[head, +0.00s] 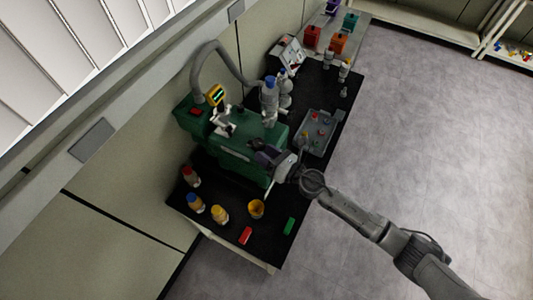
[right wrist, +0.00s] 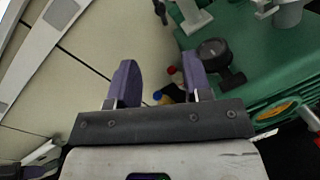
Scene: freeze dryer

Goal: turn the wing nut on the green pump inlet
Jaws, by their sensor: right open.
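The green pump (head: 232,150) stands on the black bench top in the head view; part of its body also shows in the right wrist view (right wrist: 275,65). A pale fitting (head: 221,118) with dark parts sits on top of it, likely the inlet; a pale fitting (right wrist: 196,20) shows at the top of the right wrist view. The wing nut is too small to make out surely. My right gripper (head: 262,152) is over the pump's right end, apart from the pale fitting. Its purple fingers (right wrist: 158,82) are open with nothing between them. My left gripper is out of view.
A grey hose (head: 207,50) arches behind the pump. A grey tray (head: 319,132) lies right of it. The floor (head: 420,130) to the right is clear.

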